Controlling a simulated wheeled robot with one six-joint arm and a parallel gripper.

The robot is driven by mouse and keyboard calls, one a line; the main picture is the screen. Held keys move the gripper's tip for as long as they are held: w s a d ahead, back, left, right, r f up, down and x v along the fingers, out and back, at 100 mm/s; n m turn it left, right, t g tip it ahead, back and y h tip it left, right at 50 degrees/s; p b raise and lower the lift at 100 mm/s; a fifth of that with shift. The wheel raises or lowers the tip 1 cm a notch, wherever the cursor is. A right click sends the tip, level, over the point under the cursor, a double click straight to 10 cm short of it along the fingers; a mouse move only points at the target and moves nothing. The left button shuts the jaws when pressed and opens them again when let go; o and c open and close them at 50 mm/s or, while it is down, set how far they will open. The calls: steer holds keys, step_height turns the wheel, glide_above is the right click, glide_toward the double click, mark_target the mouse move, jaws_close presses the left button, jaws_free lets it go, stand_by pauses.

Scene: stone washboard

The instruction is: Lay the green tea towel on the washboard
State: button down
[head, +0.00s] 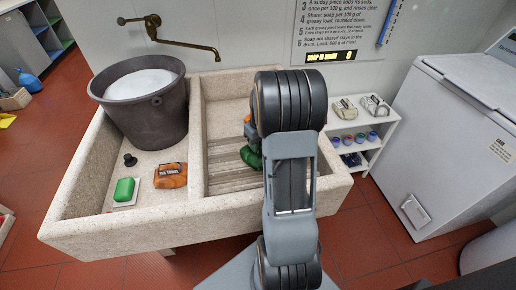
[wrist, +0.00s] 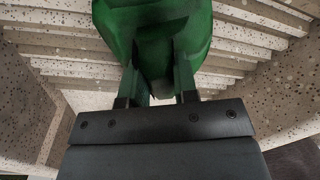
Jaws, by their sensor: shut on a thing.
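The green tea towel (wrist: 155,35) hangs bunched between the two fingers of my gripper (wrist: 158,84) in the wrist view, and the fingers are shut on it. In the head view a part of the green towel (head: 251,157) shows beside my arm, which hides the rest of it and most of the gripper. The washboard (head: 224,178) is the ribbed stone slope in the right basin of the sink. Its ribs (wrist: 60,48) also show behind the towel in the wrist view. The towel is over the washboard; I cannot tell whether it touches the ribs.
A dark bucket (head: 160,115) with white contents stands in the left basin. In front of it are an orange folded cloth (head: 171,176) with a label, a green soap block (head: 124,189) and a black plug (head: 130,160). A brass tap (head: 185,43) is above. A white shelf (head: 378,130) stands right.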

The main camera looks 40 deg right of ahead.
step_height(320, 180, up, 9)
steer(key=shift+p, duration=0.4)
steer(key=shift+f+b, duration=2.45)
steer(key=shift+f, duration=1.35)
steer(key=shift+s+f+b, duration=0.15)
steer(key=shift+f+b, duration=0.45)
steer(key=shift+f, duration=0.3)
steer(key=c, duration=0.8)
jaws_free()
steer(key=shift+r, duration=0.1)
step_height(320, 180, up, 14)
steer(key=d+p, duration=0.1)
steer(key=p, duration=0.2)
steer(key=shift+d, duration=0.1)
